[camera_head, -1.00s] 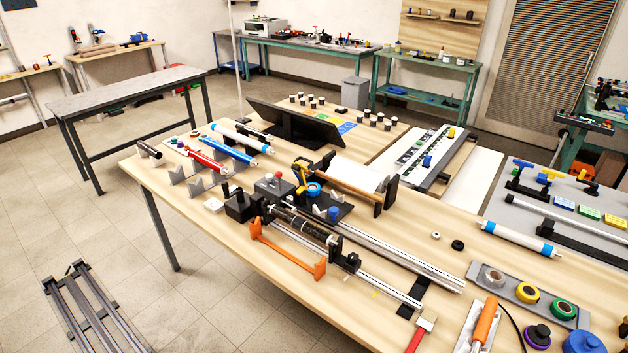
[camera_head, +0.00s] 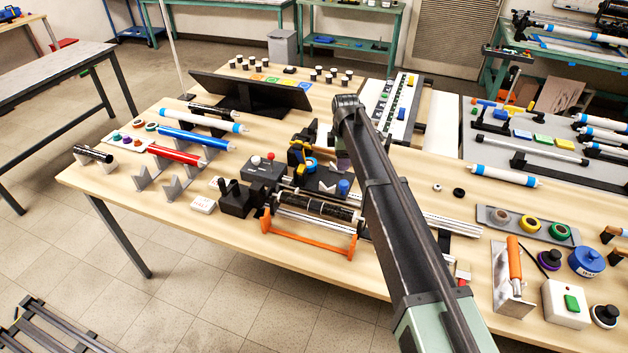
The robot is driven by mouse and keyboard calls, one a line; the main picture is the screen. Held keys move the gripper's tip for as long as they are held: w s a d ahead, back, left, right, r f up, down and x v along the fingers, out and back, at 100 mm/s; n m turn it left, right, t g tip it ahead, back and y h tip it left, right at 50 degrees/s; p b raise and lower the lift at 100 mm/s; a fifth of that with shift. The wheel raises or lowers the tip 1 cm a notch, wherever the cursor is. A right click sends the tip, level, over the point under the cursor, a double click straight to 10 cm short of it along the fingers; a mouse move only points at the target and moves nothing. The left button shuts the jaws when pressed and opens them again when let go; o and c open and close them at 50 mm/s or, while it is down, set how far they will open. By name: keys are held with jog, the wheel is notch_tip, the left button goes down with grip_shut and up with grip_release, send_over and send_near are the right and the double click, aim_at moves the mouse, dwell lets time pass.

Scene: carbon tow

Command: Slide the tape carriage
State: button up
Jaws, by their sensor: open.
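The tape carriage, which I take to be the dark assembly with a yellow part and a blue tape ring (camera_head: 303,158), stands behind the black mandrel (camera_head: 318,207) on the winding bench. A blue knob (camera_head: 343,187) shows to its right on a dark plate. My arm reaches up from the bottom right and bends down just right of the carriage. A short wrist part shows beside the arm, but I cannot make out my gripper's fingers. Whether anything touches the carriage is hidden.
An orange frame (camera_head: 310,238) stands in front of the mandrel. Silver rails (camera_head: 445,223) run right, partly behind my arm. A black panel (camera_head: 250,92) stands behind. Red (camera_head: 174,155) and blue (camera_head: 194,138) tubes rest on stands at left. Tape rolls lie in a tray (camera_head: 487,214) at right.

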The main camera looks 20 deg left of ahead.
aim_at(344, 183)
jog(key=f+b, duration=0.3)
jog(key=d+f+b, duration=0.1)
jog(key=f+b, duration=0.7)
jog(key=shift+w+d, duration=0.1)
jog(key=shift+d, duration=0.05)
jog(key=shift+r, duration=0.1)
jog(key=shift+r, duration=0.1)
jog(key=shift+c, duration=0.4)
grip_shut()
